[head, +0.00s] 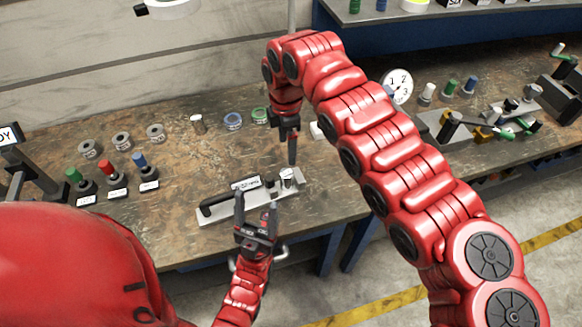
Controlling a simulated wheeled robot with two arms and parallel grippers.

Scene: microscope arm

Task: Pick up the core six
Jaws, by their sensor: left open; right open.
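No label reading "core six" is legible, so I cannot tell which piece it is. A metal fixture plate (213,215) lies near the bench's front edge, with a black bar (222,201), a white label (246,183) and small metal parts (287,175) on its right end. My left gripper (257,203) is open, its fingers pointing up the picture over the front of this plate. My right gripper (292,158) hangs pointing down just above the small metal parts; its fingers overlap from here. I see nothing held in either gripper, and contact is unclear.
Three labelled posts with green (74,175), red (106,167) and blue (139,160) tops stand at left. My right arm hides the bench's middle. A dial (398,86) stands beyond.

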